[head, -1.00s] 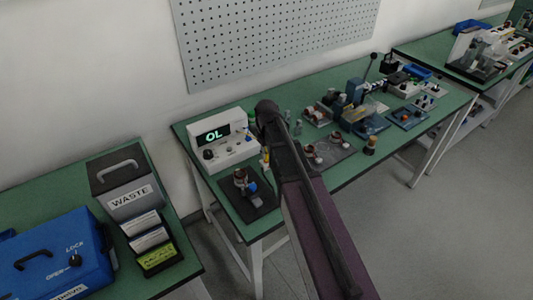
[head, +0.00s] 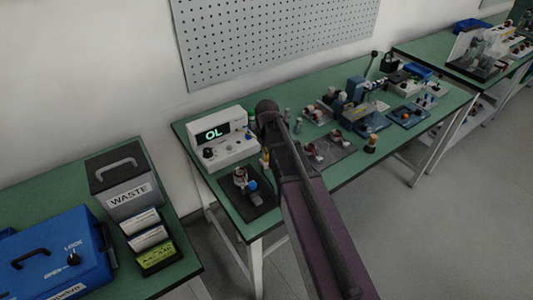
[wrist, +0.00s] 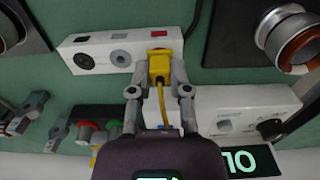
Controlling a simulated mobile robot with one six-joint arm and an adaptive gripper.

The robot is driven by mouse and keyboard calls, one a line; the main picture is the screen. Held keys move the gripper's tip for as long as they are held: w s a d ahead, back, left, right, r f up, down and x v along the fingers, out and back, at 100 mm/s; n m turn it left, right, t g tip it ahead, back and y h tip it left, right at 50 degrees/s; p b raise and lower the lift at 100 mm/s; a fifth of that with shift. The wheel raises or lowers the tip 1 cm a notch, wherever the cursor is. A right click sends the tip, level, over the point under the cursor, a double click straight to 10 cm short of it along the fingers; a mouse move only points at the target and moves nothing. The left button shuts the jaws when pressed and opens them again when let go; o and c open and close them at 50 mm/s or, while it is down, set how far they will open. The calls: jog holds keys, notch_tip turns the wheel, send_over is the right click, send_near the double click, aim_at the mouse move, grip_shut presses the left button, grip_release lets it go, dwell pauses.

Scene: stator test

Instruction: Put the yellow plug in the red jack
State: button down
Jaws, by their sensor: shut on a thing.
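The yellow plug (wrist: 160,66) is between the two fingers of my gripper (wrist: 160,70) in the wrist view, with a yellow cable running back from it. The red jack (wrist: 158,33) is at the right end of a white socket strip (wrist: 103,42). In the head view my arm hides the gripper's jaws.
A white meter reading "OL" (head: 221,142) stands close by. A copper-coloured ring part (wrist: 292,38) is at the upper right of the wrist view. Red and green knobs (wrist: 85,132) are at lower left.

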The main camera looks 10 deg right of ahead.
jog(key=shift+f, duration=0.1)
jog(key=c, duration=0.5)
grip_release()
notch_tip(320, 180, up, 7)
jog(key=p, duration=0.6)
jog(key=shift+p, duration=0.4)
jog(key=s+a, duration=0.7)
jog(key=w, duration=0.5)
jog(key=w+a+f+b, duration=0.1)
jog(key=w, duration=0.4)
jog(key=w+a+f+b, duration=0.1)
jog(key=w, duration=0.5)
jog(key=shift+a+f, duration=0.1)
jog(key=shift+w+f+b, duration=0.3)
